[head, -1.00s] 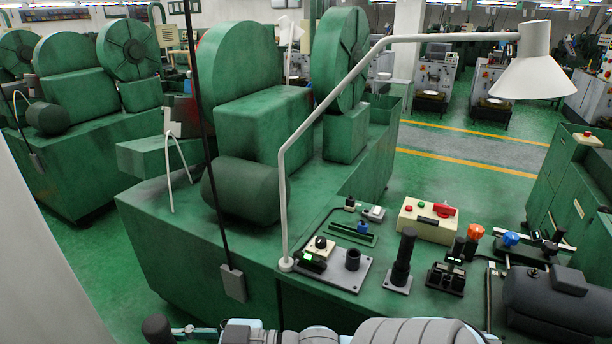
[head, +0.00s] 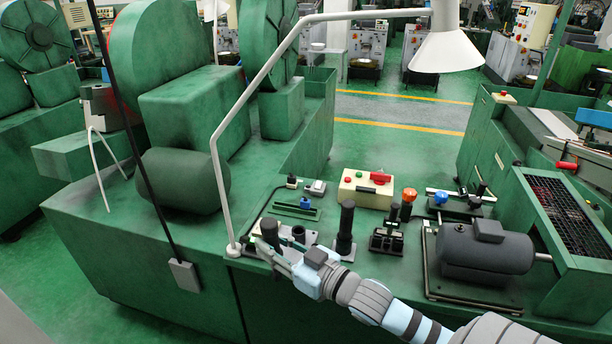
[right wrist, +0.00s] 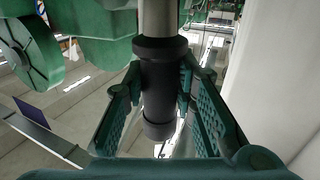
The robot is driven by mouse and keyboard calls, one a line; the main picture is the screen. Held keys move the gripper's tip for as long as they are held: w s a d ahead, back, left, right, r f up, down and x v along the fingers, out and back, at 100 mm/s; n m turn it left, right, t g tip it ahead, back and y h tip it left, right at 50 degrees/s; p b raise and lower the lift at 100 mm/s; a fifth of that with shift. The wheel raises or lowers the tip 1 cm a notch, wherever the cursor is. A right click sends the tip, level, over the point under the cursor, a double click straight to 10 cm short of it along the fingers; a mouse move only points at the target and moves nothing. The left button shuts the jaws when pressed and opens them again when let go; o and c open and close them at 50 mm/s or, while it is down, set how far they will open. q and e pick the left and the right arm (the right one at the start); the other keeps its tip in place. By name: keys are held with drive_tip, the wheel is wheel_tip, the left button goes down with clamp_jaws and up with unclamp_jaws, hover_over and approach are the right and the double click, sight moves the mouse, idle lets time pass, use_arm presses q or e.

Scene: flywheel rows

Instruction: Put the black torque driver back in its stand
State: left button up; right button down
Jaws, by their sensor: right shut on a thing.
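The black torque driver (head: 269,231) is held in my right gripper (head: 281,250) above the left part of a grey plate at the bench's front edge. In the right wrist view the gripper's two green fingers (right wrist: 160,105) close around the driver's black handle (right wrist: 158,85), and a grey metal shaft runs up out of the picture. A short dark round cup (head: 298,233), which looks like the stand, rises from the plate just right of the driver. The driver is apart from the cup. My arm hides much of the plate. My left gripper is not in view.
A tall black cylinder (head: 345,225) stands right of the cup. Behind are a cream button box (head: 366,188) and a green tray (head: 300,210). A white lamp post (head: 228,180) rises left of the plate. A grey motor (head: 485,250) sits at right.

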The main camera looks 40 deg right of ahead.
use_arm(q)
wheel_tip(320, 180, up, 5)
drive_tip(key=p, duration=0.3)
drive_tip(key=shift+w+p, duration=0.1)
drive_tip(key=shift+p, duration=0.3)
use_arm(e)
drive_tip(key=w+d+r+m+h, duration=0.1)
drive_tip(key=w+d+m+h, duration=0.1)
drive_tip(key=w+d, duration=0.3)
drive_tip(key=w+d+r+m+h, duration=0.1)
drive_tip(key=w+d+m+h, duration=0.2)
drive_tip(key=d, duration=0.7)
drive_tip(key=w+h, duration=0.2)
drive_tip(key=shift+w+r, duration=0.4)
use_arm(q)
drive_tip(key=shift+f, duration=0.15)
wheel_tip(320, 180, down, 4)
drive_tip(key=b, duration=0.4)
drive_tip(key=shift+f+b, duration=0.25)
drive_tip(key=shift+b, duration=0.1)
use_arm(e)
drive_tip(key=f, duration=0.4)
drive_tip(key=shift+s, duration=0.2)
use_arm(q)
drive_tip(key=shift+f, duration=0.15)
use_arm(e)
drive_tip(key=shift+f, duration=0.1)
